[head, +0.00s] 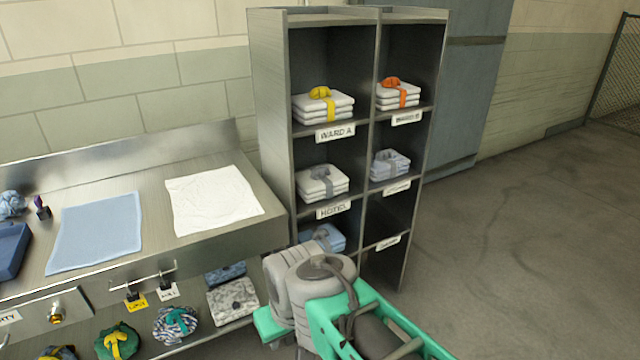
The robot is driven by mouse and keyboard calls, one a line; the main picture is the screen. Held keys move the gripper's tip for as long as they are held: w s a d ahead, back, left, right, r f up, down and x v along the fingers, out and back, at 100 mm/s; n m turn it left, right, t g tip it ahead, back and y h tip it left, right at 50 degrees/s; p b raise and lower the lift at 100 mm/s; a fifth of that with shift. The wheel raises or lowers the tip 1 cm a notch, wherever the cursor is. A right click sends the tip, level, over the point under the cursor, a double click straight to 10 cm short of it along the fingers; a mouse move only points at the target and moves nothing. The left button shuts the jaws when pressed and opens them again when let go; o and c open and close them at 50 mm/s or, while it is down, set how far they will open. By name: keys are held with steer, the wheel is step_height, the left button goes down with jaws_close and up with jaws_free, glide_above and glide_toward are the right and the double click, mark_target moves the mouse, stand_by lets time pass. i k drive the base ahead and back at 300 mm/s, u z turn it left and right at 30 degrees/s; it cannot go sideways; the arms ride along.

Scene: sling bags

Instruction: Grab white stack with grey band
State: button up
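A white folded stack with a grey band (322,184) sits in the left-column cubby labelled HOTEL, the middle one of the shelf unit (268,110). The band is tied in a knot on top, and the stack lies flat. To its right, in the neighbouring cubby, is a blue-grey patterned stack with a greyish band (390,164). Parts of my arm, grey and green, show at the bottom centre, in front of the lower shelf. My gripper's fingertips cannot be made out in this view.
White stacks with a yellow band (323,104) and an orange band (398,94) fill the upper cubbies. A blue bundle (326,238) lies below, partly hidden by my arm. A metal table (150,190) stands left; open floor (520,220) lies right.

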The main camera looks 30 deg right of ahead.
mark_target(315, 184)
steer(key=u, duration=3.45)
steer(key=k, duration=1.8)
steer(key=z, duration=1.85)
steer(key=i, duration=0.5)
steer(key=u, duration=0.05)
